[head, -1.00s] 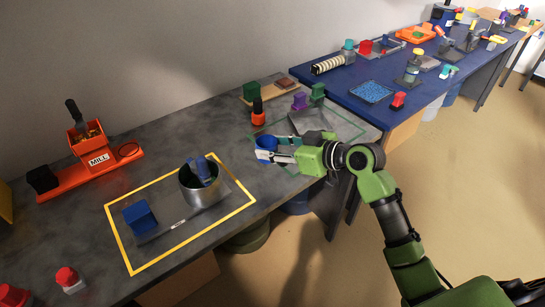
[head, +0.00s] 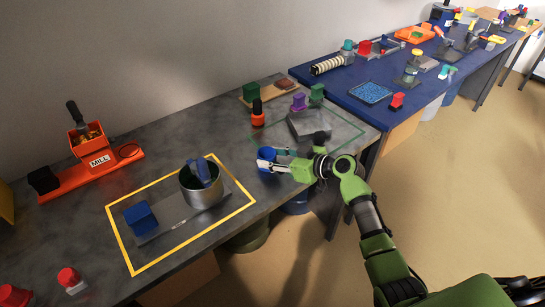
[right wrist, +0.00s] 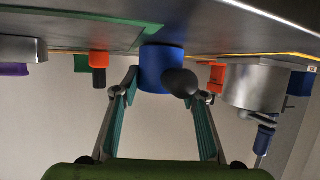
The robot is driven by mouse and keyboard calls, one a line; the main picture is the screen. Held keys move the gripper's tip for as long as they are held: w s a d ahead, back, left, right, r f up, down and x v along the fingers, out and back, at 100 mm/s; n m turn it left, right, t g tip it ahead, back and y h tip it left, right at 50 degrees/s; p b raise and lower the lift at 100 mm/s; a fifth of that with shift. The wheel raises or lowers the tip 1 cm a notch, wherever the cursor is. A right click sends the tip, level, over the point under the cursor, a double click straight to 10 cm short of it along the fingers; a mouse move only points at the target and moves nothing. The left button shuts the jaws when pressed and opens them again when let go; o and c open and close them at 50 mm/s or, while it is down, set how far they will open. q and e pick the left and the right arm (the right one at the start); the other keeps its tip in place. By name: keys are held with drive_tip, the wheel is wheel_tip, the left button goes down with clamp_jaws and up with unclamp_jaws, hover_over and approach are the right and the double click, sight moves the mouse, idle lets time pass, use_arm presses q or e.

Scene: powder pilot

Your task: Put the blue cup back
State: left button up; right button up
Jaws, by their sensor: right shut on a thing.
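The blue cup (head: 265,154) is at the front part of the grey table, just outside the near left side of a green outline (head: 350,118). My right gripper (head: 268,164) is shut on it, with its fingers on either side. In the right wrist view, which shows the table at the top, the cup (right wrist: 160,66) sits between the fingertips (right wrist: 166,84). A dark rounded part shows in front of the cup. I cannot tell whether the cup touches the table. My left gripper is not in view.
A yellow outline (head: 130,257) to the left holds a metal pot (head: 203,190) and a blue block (head: 140,217). A grey plate (head: 308,123) lies inside the green outline. An orange-and-black item (head: 257,117) stands behind the cup.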

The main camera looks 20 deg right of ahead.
drive_tip(key=shift+f, duration=0.1)
drive_tip(key=o, duration=1.1)
drive_tip(key=shift+f, duration=0.1)
drive_tip(key=o, duration=0.4)
drive_tip(key=shift+r, duration=0.35)
drive_tip(key=b+v, duration=0.1)
drive_tip(key=v, duration=1)
drive_tip(key=shift+s+d+f, duration=0.1)
drive_tip(key=shift+d, duration=0.05)
drive_tip(key=shift+s+d+r, duration=0.15)
drive_tip(key=shift+s+r, duration=0.05)
drive_tip(key=shift+s, duration=0.1)
